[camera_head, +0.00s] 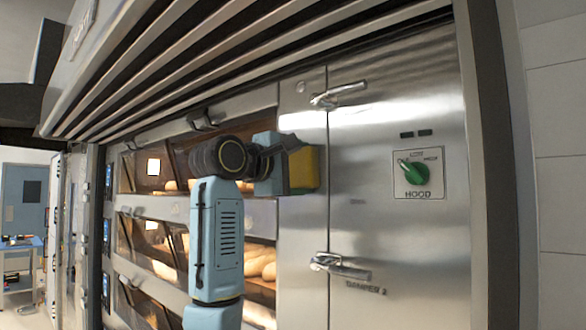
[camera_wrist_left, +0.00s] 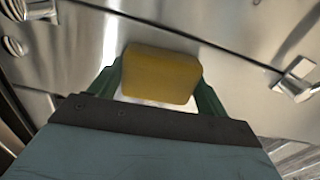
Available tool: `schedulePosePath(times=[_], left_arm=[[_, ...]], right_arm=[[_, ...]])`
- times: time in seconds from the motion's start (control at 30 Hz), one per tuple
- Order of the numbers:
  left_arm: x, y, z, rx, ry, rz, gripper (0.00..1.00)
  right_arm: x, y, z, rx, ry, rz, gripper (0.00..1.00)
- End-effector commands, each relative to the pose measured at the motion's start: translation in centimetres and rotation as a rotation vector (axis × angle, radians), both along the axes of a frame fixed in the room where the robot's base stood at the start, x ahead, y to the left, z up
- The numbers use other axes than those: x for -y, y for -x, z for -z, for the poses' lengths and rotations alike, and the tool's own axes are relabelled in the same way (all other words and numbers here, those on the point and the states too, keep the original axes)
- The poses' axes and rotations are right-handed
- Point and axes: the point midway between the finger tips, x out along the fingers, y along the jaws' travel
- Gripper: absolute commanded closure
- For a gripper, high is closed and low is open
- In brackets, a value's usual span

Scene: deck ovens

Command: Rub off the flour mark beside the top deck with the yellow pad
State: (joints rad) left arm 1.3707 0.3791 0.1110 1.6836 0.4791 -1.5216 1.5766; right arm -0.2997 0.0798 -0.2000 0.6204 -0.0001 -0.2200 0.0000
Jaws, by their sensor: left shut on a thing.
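The yellow pad (camera_head: 304,168) is at the steel panel beside the top deck (camera_head: 172,170), in the head view. My left gripper (camera_head: 290,165) is shut on it. In the left wrist view the yellow pad (camera_wrist_left: 160,75) sits between the two green fingers of my left gripper (camera_wrist_left: 160,92), with its face towards the steel surface. I cannot tell whether it touches the steel. No flour mark can be made out; the pad and gripper hide part of the panel. My right gripper is not in view.
Lever handles (camera_head: 338,94) and (camera_head: 340,266) stick out from the steel panel above and below the pad. A green hood knob (camera_head: 413,172) is at the right. Ribbed hood slats (camera_head: 240,40) overhang the ovens. Loaves (camera_head: 262,262) lie in the lower decks.

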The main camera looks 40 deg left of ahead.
Motion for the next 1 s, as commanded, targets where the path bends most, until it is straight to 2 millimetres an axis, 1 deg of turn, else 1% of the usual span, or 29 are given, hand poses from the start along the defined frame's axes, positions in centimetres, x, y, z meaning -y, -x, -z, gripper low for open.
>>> schedulePosePath(times=[0.17,0.5,0.77,1.0], left_arm=[[-0.6,-0.1,0.0,-0.001,0.001,-0.001,0.42],[-3.5,-0.2,0.0,-0.002,0.001,-0.002,0.42],[-4.4,-0.3,0.0,-0.001,0.002,-0.002,0.42],[-6.5,-0.5,0.0,-0.003,0.001,-0.003,0.42]], right_arm=[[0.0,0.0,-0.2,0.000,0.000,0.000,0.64],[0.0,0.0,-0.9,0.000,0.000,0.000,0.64],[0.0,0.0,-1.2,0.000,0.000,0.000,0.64],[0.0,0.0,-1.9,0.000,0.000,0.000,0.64]])
